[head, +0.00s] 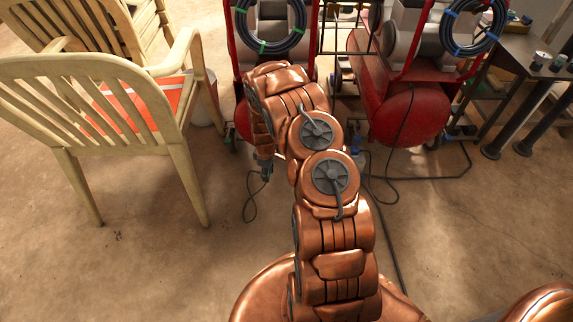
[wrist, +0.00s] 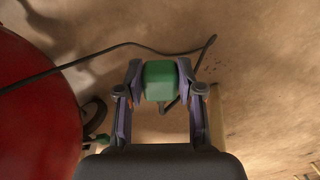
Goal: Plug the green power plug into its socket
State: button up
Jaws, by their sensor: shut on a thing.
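My gripper (wrist: 160,75) is shut on the green power plug (wrist: 159,82) in the wrist view, with one finger on each side of it. A thin black cord hangs near the plug and runs off to the left. In the head view my gripper (head: 266,172) points down beside the left red machine, low over the floor, with a loop of cord (head: 249,208) below it. The plug cannot be made out there. I cannot make out the socket in either view.
A red tank (wrist: 35,100) is close on the left in the wrist view. Two red machines with coiled hoses (head: 270,30) (head: 478,25) stand at the back. Wooden chairs (head: 90,95) are at the left, a dark table (head: 520,60) at the right. Cables (head: 400,240) cross the floor.

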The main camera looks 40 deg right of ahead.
jog(key=w+a+r+m, duration=0.2)
jog(key=a+r, duration=0.3)
jog(key=r, duration=0.6)
jog(key=w+a+r+m, duration=0.15)
jog(key=a+r, duration=0.35)
jog(key=r, duration=0.6)
jog(key=w+a+r+m, duration=0.25)
jog(key=a+r, duration=0.25)
jog(key=r, duration=0.6)
jog(key=s+a+r, duration=0.3)
jog(key=a+r, duration=0.3)
jog(key=r, duration=0.4)
jog(key=shift+a+r+m, duration=0.15)
jog(key=shift+r+m, duration=0.15)
jog(key=shift+m, duration=0.1)
